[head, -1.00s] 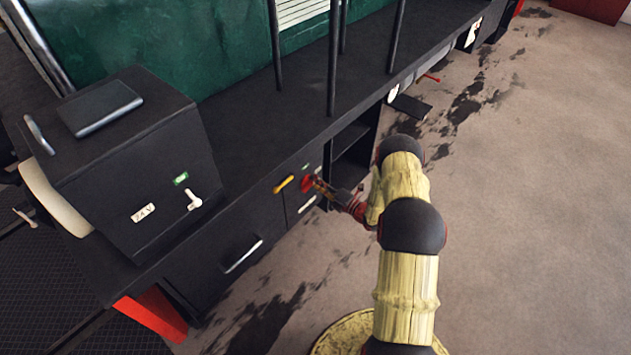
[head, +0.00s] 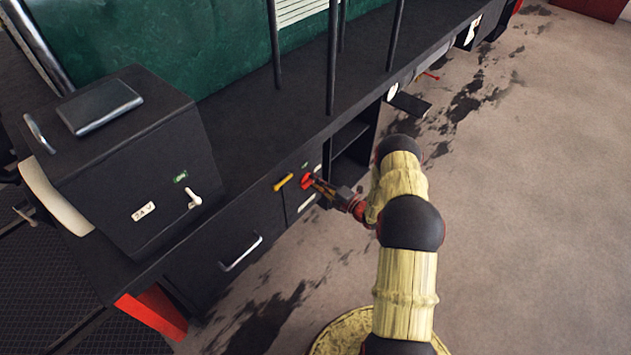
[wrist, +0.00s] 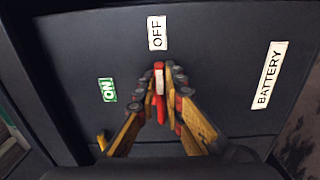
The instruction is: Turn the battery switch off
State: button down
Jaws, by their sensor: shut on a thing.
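The battery switch is a red handle (wrist: 161,108) with a white mark, on a dark panel. In the wrist view its white-marked end points up toward the white OFF label (wrist: 157,33). The green ON label (wrist: 107,90) is to its left and the white BATTERY label (wrist: 269,75) to its right. My gripper (wrist: 160,88) is shut on the handle, with a finger on each side, and hides part of it. In the head view the red handle (head: 306,181) is at the tip of my gripper (head: 316,183), on the tram's side.
A yellow handle (head: 284,182) is just left of the switch. A black box (head: 130,165) with a white lever (head: 195,199), a 24 V label and a small dark-green sign (head: 180,176) stands further left. An open shelf (head: 350,135) is to the right. Bare floor (head: 540,200) lies beyond my arm.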

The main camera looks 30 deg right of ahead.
jog(key=shift+d, duration=0.1)
jog(key=c, duration=1.9)
grip_release()
jog(key=v, duration=1.2)
